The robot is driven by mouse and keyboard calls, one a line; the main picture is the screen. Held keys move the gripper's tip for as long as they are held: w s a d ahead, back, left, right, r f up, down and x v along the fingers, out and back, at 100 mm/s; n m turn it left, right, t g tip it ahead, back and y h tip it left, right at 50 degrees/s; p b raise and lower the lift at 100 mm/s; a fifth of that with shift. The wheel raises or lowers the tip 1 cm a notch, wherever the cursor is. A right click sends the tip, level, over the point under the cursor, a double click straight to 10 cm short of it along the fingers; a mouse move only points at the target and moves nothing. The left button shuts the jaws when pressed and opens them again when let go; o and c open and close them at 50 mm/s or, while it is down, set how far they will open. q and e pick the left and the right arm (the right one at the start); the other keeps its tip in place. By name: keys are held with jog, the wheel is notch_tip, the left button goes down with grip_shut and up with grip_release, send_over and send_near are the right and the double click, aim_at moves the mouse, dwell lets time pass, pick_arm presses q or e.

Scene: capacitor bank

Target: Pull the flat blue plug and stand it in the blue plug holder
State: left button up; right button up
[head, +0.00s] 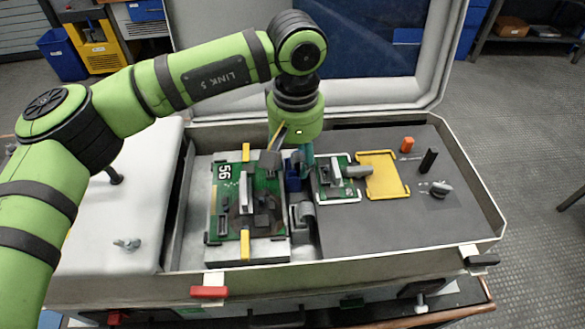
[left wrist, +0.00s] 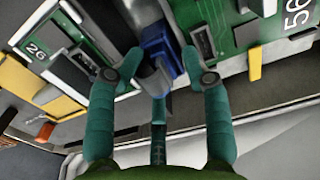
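My left gripper (head: 296,158) hangs from the green arm, pointing down between the two circuit boards. In the left wrist view its teal fingers (left wrist: 162,66) stand apart on either side of a grey piece (left wrist: 153,80), not visibly closed on it. A blue block (left wrist: 161,47) stands just beyond the fingertips; it also shows, partly hidden by the gripper, in the head view (head: 292,180). I cannot tell whether this block is the flat plug or the holder, or whether the grey piece joins it. My right gripper is out of view.
A larger green board (head: 226,212) marked 56 lies left of the gripper, a smaller board (head: 350,188) right. A yellow frame (head: 383,174), an orange piece (head: 407,144) and a black piece (head: 428,160) are on the grey surface (head: 400,228). The case's raised walls surround these.

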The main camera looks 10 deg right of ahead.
pick_arm(q)
jog(key=shift+f, duration=0.15)
notch_tip(320, 180, up, 12)
dwell(0.6)
